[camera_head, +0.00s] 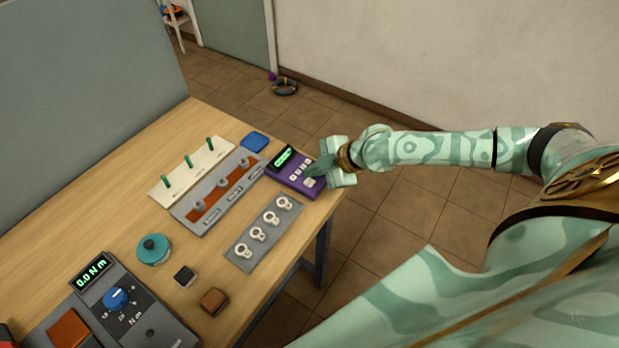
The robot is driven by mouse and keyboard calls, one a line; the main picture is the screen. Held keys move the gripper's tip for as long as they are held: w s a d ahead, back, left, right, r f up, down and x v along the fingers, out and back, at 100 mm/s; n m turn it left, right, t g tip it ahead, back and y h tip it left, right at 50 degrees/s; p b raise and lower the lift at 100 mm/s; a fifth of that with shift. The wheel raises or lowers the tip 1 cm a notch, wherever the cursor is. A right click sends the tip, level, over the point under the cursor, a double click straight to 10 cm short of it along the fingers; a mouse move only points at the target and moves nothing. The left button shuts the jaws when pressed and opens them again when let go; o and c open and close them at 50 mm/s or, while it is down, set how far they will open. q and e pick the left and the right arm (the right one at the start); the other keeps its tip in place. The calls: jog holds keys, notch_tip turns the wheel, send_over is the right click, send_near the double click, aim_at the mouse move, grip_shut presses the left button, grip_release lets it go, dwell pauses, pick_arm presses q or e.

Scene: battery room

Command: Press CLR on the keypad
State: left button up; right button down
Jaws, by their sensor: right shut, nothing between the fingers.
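The purple keypad (283,178) sits at the table's far right corner, with a lit green display (283,157) and several pale keys. My right gripper (310,172) comes in from the right and is shut and empty. Its fingertips are over the keypad's right side, at or just above the keys. I cannot tell whether they touch a key. The key labels are too small to read, and the fingers hide part of the keypad's right edge. My left gripper is not in view.
Left of the keypad are a blue pad (255,141), a grey tray (192,218) and a white board with green pegs (160,190). A grey plate with rings (243,262) lies in front. A torque meter (150,325) stands near left. Floor is open beyond the table's right edge.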

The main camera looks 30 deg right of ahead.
aim_at(314, 183)
jog(key=shift+r+p, duration=1.85)
jog(key=shift+r, duration=0.4)
jog(key=shift+f, duration=0.1)
